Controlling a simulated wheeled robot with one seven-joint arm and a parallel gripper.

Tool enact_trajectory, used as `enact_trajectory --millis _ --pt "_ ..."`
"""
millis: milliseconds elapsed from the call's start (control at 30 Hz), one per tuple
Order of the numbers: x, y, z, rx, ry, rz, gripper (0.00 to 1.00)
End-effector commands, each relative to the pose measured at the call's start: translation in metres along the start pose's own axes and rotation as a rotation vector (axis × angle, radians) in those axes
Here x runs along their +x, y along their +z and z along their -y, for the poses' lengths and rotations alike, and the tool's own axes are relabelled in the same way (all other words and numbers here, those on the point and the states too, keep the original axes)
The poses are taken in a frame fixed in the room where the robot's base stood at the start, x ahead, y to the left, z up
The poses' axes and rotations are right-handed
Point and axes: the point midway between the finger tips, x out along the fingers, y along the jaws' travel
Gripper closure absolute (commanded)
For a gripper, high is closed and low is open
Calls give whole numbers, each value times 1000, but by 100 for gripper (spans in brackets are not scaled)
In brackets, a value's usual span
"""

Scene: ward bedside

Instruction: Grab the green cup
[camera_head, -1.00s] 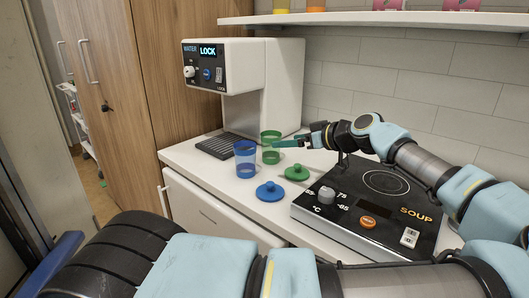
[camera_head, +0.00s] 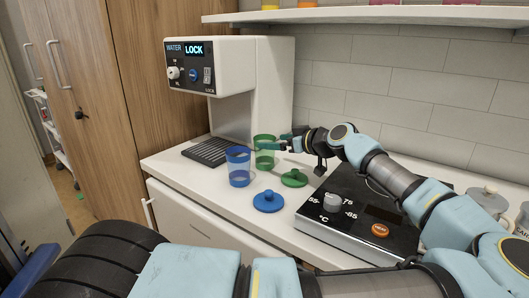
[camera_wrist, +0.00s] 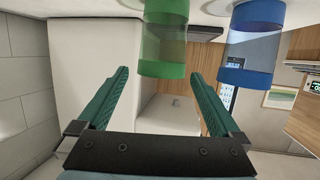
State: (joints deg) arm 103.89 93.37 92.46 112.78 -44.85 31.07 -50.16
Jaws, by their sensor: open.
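The green cup (camera_head: 265,152) is a clear cup with green bands. It stands on the white counter, behind and right of the blue cup (camera_head: 238,166). My gripper (camera_head: 268,143) is at the green cup's upper right side in the head view, its green fingers level with the cup's upper part. In the wrist view the gripper (camera_wrist: 157,85) is open and empty. The green cup (camera_wrist: 164,40) shows there just beyond the fingertips, in line with the gap, and the blue cup (camera_wrist: 251,45) is to its right. Whether a finger touches the green cup cannot be told.
A green lid (camera_head: 294,178) and a blue lid (camera_head: 268,201) lie on the counter in front. The water dispenser (camera_head: 262,85) stands behind the cups. A black hotplate (camera_head: 345,228) is at right, with jars beyond it. A shelf (camera_head: 380,14) runs above.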

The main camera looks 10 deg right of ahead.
Motion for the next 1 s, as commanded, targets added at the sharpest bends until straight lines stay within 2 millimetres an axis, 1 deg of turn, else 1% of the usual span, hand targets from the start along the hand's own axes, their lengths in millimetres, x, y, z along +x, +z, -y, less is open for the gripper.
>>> enact_trajectory --millis 133,200,300,400,500,700,1000 --pt "13 -4 1 0 -2 -1 0" --pt "23 -5 3 1 -3 -1 0" --pt "38 -3 3 0 -2 -1 0" --pt "49 -2 3 1 -1 0 0" --pt "53 0 3 1 0 0 0" --pt "53 1 2 0 1 0 0" --pt "53 1 2 0 1 0 34"
